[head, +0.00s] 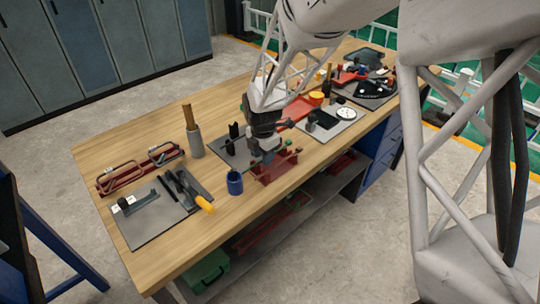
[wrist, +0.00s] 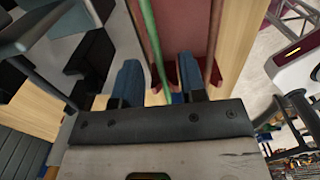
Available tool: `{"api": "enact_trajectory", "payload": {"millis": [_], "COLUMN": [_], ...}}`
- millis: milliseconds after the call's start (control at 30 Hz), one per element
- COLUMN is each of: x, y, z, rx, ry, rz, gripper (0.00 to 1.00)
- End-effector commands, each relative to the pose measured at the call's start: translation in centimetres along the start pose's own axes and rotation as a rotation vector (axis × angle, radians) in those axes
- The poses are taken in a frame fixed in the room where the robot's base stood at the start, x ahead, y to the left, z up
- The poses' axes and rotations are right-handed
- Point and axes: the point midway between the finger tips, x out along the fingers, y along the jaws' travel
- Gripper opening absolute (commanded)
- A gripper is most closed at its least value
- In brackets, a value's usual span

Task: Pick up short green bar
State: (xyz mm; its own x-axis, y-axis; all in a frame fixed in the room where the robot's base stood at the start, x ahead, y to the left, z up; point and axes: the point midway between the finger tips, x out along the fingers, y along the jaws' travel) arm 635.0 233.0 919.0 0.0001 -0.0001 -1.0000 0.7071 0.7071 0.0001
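My gripper (head: 262,148) is low over the red rack (head: 275,172) at the table's front edge. In the wrist view its two blue-padded fingers (wrist: 159,82) stand apart. The rack's red surface (wrist: 184,22) shows behind the bars. In the head view my gripper covers much of the rack, and a green bar end shows just right of it.
A blue cup (head: 235,183) stands close left of the rack. A grey holder with a wooden handle (head: 195,140) is farther left. A white dial (head: 345,114) and red trays (head: 298,110) are at the right.

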Motion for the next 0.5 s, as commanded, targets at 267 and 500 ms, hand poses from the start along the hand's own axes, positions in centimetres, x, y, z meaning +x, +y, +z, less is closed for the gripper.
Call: {"api": "enact_trajectory", "payload": {"millis": [267, 500], "x": [0.00, 0.00], "y": [0.00, 0.00], "z": [0.00, 0.00], "rx": [0.000, 0.000], "ry": [0.000, 0.000], "rz": [0.000, 0.000], "gripper": [0.18, 0.00]}}
